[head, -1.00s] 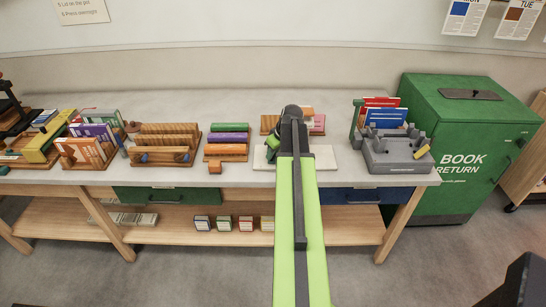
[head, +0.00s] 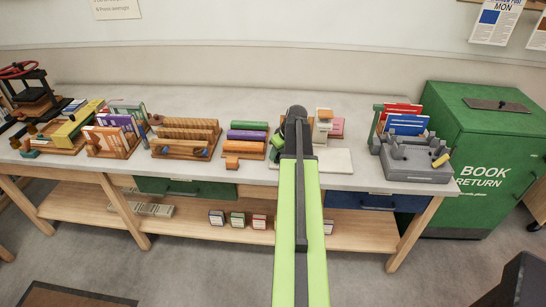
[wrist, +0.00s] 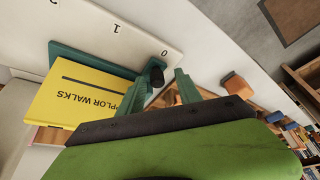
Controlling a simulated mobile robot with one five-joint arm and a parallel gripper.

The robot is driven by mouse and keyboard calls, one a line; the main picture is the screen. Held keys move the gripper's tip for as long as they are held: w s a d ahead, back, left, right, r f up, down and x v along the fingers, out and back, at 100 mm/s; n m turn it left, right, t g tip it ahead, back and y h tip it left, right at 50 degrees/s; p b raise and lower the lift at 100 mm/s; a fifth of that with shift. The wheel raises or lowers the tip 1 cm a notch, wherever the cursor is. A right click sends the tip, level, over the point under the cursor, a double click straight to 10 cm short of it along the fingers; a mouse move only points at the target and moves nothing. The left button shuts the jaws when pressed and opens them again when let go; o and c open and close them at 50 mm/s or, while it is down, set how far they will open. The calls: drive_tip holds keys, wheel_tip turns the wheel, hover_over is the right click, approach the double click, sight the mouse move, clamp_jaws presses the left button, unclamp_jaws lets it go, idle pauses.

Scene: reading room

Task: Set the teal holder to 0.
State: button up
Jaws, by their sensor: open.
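The teal holder (wrist: 95,60) is a long bar lying along a pale board (wrist: 140,35) marked 0, 1 and 2 in the wrist view. A dark round knob (wrist: 155,70) is at its right end, just below the 0. A yellow book (wrist: 75,100) lies against the holder. My gripper (wrist: 160,86) is open, its two teal fingers pointing at the board with the knob near their tips. I cannot tell whether they touch it. In the head view the pale board (head: 335,161) shows right of my arm, which hides most of the gripper and holder.
An orange block (wrist: 238,86) is right of the fingers in the wrist view. The head view shows a rack of coloured rolls (head: 246,138) and a wooden slotted rack (head: 186,138) to the left. A grey device (head: 415,160) and the green return bin (head: 490,150) stand to the right.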

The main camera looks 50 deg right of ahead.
drive_tip(key=p+v, duration=1.6)
drive_tip(key=v, duration=0.1)
drive_tip(key=shift+r, duration=0.2)
drive_tip(key=shift+s, duration=0.1)
